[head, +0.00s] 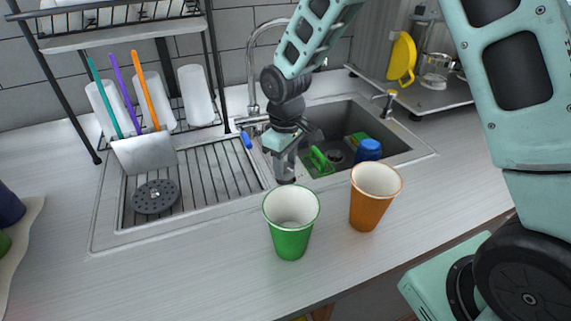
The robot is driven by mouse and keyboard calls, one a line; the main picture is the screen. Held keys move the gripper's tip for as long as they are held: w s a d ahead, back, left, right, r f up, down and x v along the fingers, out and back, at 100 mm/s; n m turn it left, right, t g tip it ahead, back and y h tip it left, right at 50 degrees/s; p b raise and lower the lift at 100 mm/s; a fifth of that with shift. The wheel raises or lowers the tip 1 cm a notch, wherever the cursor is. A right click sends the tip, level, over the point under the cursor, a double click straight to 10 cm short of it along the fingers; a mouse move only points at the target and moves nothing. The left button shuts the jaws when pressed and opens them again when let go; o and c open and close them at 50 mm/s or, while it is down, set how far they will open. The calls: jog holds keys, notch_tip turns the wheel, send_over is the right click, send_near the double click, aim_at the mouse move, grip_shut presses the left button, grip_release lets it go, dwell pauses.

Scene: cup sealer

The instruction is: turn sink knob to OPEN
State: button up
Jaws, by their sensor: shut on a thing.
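My gripper (286,172) points down at the middle of the sink, beside the rim between the ribbed drainboard and the basin. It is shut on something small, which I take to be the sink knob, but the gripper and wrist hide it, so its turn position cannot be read. The curved metal faucet (252,85) rises behind my wrist. A small blue handle-like piece (246,139) shows just left of my gripper. The sink basin (405,146) lies to the right of my gripper.
A green cup (290,225) and an orange cup (371,200) stand on the counter in front of the sink. A blue cup (368,151) and a green item (320,161) are in the basin. A dish rack (120,38) stands at the left.

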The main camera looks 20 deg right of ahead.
aim_at(286, 167)
jog(key=m, duration=0.4)
jog(key=shift+m+b, duration=0.3)
dwell(0.4)
jog(key=o, duration=1)
jog(key=shift+r, duration=0.1)
notch_tip(286, 167, up, 17)
jog(key=shift+r+b, duration=0.15)
jog(key=shift+b, duration=0.95)
